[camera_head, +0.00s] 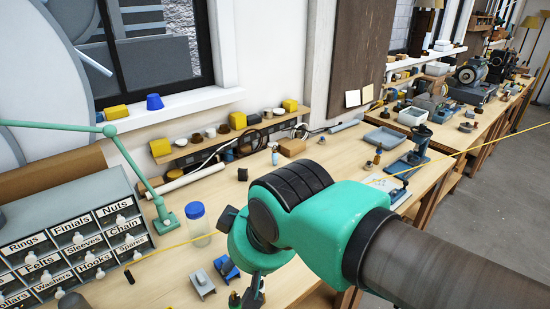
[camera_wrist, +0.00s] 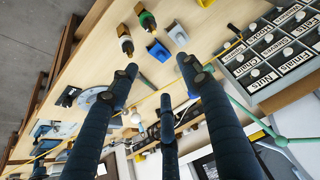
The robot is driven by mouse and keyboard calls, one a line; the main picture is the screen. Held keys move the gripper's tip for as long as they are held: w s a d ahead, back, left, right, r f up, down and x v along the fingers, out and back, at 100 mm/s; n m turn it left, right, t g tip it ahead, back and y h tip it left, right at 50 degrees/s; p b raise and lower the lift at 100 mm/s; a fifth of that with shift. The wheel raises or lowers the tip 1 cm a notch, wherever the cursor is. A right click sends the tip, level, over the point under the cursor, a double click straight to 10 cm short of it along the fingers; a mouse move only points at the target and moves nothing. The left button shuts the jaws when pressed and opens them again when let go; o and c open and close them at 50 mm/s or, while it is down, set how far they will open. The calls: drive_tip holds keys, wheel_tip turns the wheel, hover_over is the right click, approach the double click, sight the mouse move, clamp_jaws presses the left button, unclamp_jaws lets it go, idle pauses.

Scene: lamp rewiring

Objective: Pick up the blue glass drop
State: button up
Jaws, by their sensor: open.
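I cannot make out a blue glass drop for certain in either view. A small blue holder (camera_wrist: 158,50) lies on the bench just beyond my fingertips in the wrist view, beside a grey holder (camera_wrist: 177,34).
Two brass-ended fittings (camera_wrist: 125,38) stand near the holders. A blue-lidded jar (camera_head: 198,224), a green lamp arm (camera_head: 150,185) and a labelled drawer cabinet (camera_head: 75,240) are to the left. A yellow cord (camera_head: 165,248) crosses the bench. A blue-grey tray (camera_head: 384,138) lies farther back.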

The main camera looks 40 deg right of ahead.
drive_tip(key=shift+w, duration=0.1)
drive_tip(key=shift+c, duration=0.2)
drive_tip(key=w+d+r+m+t+h+p, duration=0.1)
drive_tip(key=w+d+r+t+h+p, duration=0.15)
drive_tip(key=w+d, duration=1.4)
drive_tip(key=w+d+r+m+t+h+p, duration=0.1)
drive_tip(key=w+d+r+t+h+p, duration=0.15)
drive_tip(key=w+d, duration=1.4)
drive_tip(key=w+d+f+n+t+y+p, duration=0.1)
drive_tip(key=w+d+f+t+y+p, duration=0.1)
drive_tip(key=w+d+f, duration=0.75)
drive_tip(key=s+d+f+n+t+y+p, duration=0.1)
drive_tip(key=s+d+f+y+p, duration=0.1)
drive_tip(key=d+f, duration=0.7)
drive_tip(key=shift+s+f+y, duration=0.5)
drive_tip(key=shift+s+f, duration=0.1)
drive_tip(key=shift+f, duration=0.3)
